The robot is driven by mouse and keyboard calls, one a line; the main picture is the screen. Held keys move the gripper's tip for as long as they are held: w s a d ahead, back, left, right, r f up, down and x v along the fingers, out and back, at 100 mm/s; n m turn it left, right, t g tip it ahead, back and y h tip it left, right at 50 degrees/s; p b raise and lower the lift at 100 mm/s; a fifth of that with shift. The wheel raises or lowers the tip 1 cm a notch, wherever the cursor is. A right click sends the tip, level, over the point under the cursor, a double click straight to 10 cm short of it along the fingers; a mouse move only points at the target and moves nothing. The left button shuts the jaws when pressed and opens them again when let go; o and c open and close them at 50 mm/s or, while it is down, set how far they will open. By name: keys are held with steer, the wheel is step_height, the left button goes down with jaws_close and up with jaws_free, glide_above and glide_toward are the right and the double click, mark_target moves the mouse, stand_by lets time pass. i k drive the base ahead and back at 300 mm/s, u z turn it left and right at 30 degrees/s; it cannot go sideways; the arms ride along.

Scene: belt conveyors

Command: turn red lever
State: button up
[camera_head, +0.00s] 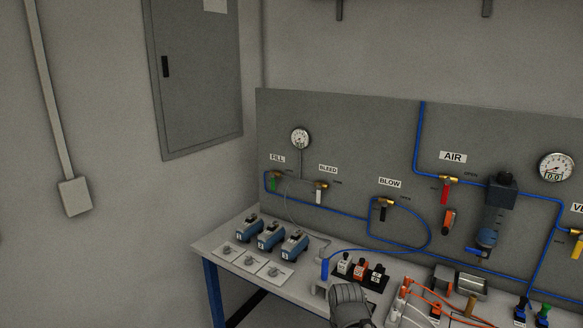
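The red lever (445,190) hangs down from a brass valve on the grey panel, below and left of the AIR label (453,157). It sits on the blue pipe line, with a small OPEN mark to the right of the valve. A dark grey rounded part (350,304) at the bottom edge appears to be the end of my arm. It is well below and left of the red lever and apart from it. No fingertips can be made out, so whether my gripper is open or shut does not show.
Other valves have a green lever (273,184), a white lever (318,197), a black lever (383,213) and a yellow lever (577,248). An orange-red device (449,221) hangs below the red lever. Blue tools (270,237), connectors and orange cables crowd the bench (212,246).

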mark_target(447, 181)
steer(key=z, duration=0.95)
